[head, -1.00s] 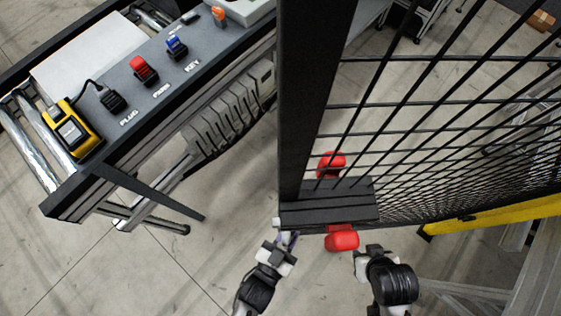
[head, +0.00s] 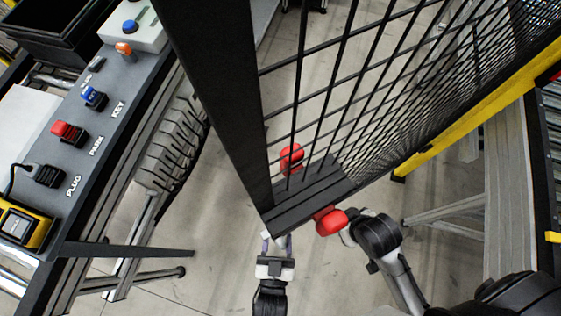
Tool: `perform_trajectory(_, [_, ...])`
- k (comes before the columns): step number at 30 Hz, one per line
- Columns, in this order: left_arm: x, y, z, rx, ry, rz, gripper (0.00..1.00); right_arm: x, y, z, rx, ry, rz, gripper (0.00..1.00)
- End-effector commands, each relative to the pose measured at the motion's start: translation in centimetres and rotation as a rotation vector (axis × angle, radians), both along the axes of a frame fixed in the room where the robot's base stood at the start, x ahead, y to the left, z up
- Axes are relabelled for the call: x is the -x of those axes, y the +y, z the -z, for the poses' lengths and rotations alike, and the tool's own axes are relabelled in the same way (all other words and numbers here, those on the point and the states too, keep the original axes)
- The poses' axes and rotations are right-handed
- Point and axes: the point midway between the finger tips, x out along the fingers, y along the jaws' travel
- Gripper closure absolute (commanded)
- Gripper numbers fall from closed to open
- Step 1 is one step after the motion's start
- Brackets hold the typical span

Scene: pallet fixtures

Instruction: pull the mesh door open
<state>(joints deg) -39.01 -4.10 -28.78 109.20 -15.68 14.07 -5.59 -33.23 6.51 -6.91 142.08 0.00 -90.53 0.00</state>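The mesh door (head: 345,85) has a thick black edge post (head: 222,95) and a wire grid, and it stands upright across the middle of the head view. A black latch block (head: 308,197) sits at its lower corner, with a red knob (head: 330,221) on the near side and another red knob (head: 291,157) beyond the mesh. My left gripper (head: 276,243) is just below the post and block; its fingertips are partly hidden, and contact is unclear. My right gripper (head: 347,234) is right beside the near red knob; its fingers are too small to read.
A yellow rail (head: 480,95) and a grey metal frame (head: 510,180) stand at right. Bare floor shows between.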

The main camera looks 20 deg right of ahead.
Motion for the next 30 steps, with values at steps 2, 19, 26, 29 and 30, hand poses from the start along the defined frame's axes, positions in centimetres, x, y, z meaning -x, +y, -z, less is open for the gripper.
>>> perform_trajectory(2, [0.0, 0.0, 0.1, -0.001, 0.002, 0.001, 0.52, 0.0, 0.0, 0.0, 0.000, 0.000, 0.000, 0.57])
perform_trajectory(19, [5.3, 2.3, 0.0, -0.001, 0.006, 0.003, 0.52, 0.0, -0.4, -0.4, 0.013, -0.001, -0.007, 0.57])
perform_trajectory(26, [9.2, 4.2, 0.1, -0.003, 0.005, 0.002, 0.52, 0.0, -0.3, -0.5, 0.009, 0.000, -0.005, 0.57])
perform_trajectory(29, [10.5, 4.8, 0.1, -0.001, 0.005, 0.002, 0.52, 0.0, -0.2, -0.6, 0.008, 0.000, -0.004, 0.57])
perform_trajectory(30, [10.9, 5.0, 0.1, -0.001, 0.004, 0.001, 0.52, 0.0, -0.2, -0.6, 0.006, -0.001, -0.003, 0.57])
